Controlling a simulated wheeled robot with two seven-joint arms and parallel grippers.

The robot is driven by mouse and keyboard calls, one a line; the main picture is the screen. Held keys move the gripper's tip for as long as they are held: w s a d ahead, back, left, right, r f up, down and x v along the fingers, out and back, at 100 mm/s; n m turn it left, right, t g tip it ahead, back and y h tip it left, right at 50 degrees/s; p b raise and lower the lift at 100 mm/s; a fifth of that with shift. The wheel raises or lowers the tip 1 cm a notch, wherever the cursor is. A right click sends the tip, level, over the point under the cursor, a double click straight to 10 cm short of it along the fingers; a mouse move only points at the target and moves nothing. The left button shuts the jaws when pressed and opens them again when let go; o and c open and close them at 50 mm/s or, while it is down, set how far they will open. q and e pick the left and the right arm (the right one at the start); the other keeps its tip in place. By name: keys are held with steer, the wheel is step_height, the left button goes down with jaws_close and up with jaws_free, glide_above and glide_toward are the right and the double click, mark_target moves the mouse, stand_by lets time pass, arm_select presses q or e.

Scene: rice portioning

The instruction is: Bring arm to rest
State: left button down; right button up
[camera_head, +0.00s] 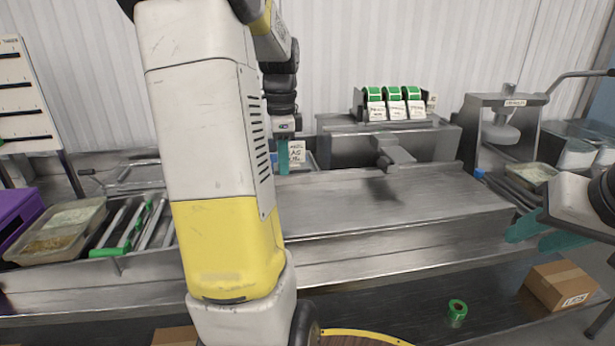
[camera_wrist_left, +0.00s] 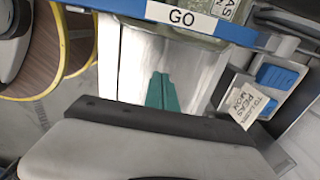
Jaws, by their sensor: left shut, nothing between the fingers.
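My left arm (camera_head: 215,150) rises large through the left-centre of the head view, white with a yellow band. Its gripper (camera_head: 284,166) hangs beyond it, teal fingers downward, above the back of the steel bench. In the left wrist view the gripper's teal fingers (camera_wrist_left: 161,76) lie together, shut and empty, over bare shiny metal. My right gripper (camera_head: 524,243) comes in at the right edge of the head view. Its two teal fingers are apart, with nothing seen between them, near the bench's right front corner.
The steel bench (camera_head: 400,212) is mostly clear at centre. A tray of food (camera_head: 62,228) and green-ended rollers (camera_head: 125,235) stand at left. Label rolls (camera_head: 396,107) sit at the back. A press-like machine (camera_head: 505,125) stands at right. A cardboard box (camera_head: 560,285) and green tape roll (camera_head: 457,311) lie below.

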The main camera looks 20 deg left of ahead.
arm_select(q)
steer(key=s+d+r+n+t+h, duration=0.1)
steer(key=s+d+n, duration=0.4)
steer(key=d, duration=0.5)
steer(key=s+d+r+n+t+h, duration=0.1)
steer(key=s+d+r+n+t, duration=0.3)
steer(key=s+d, duration=0.5)
steer(key=shift+d+n+t, duration=0.4)
steer(key=shift+n+t, duration=0.2)
steer(key=shift+n, duration=0.3)
